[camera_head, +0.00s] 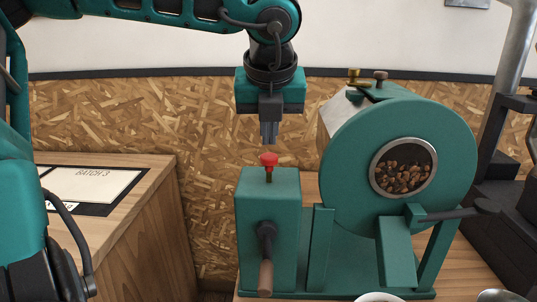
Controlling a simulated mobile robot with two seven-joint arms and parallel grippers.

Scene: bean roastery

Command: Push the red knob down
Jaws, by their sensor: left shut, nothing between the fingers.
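The red knob (269,160) sits on a short stem on top of a teal box (268,190), part of the roaster. It stands up above the box's top face. My left gripper (269,138) points straight down just above the knob, with a small gap seeming to show between fingertips and knob. Its fingers are together with nothing between them. My right gripper is not in view.
The teal roaster drum (440,130) with a round window of beans stands just right of the box. A crank with a wooden handle (266,275) hangs on the box's front. A wooden cabinet (150,235) with a "BATCH 3" sheet (92,184) stands left. An OSB panel is behind.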

